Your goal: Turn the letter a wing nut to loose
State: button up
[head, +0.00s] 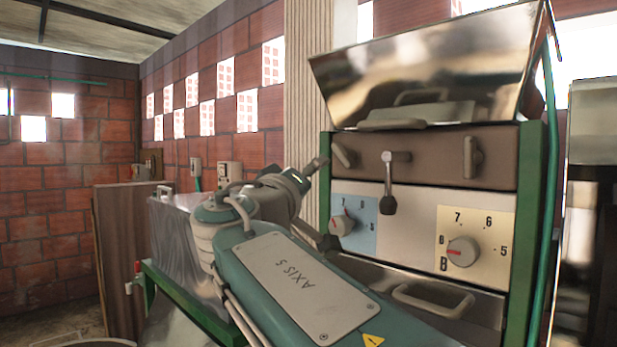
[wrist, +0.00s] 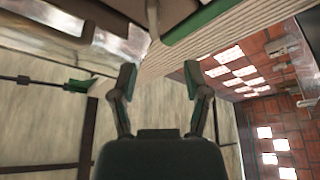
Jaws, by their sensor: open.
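A metal wing nut (head: 343,153) sits at the left end of the brown panel on the machine. A second wing nut (head: 473,157) stands upright at the panel's right end. I see no letter beside either one. My gripper (head: 323,203) is at the machine's left side, just left of and below the left wing nut, apart from it. In the wrist view, its two fingers (wrist: 160,79) are spread with nothing between them. I cannot clearly make out a wing nut in the wrist view.
A lever (head: 388,180) hangs mid-panel. Below are a dial (head: 341,224) on a blue plate and dial B (head: 462,252) on a cream plate. A drawer handle (head: 433,300) juts out lower. A tilted shiny lid (head: 440,65) overhangs the top.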

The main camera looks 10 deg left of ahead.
jog(key=shift+s+a+f, duration=0.15)
jog(key=shift+s, duration=0.25)
jog(key=shift+o, duration=0.2)
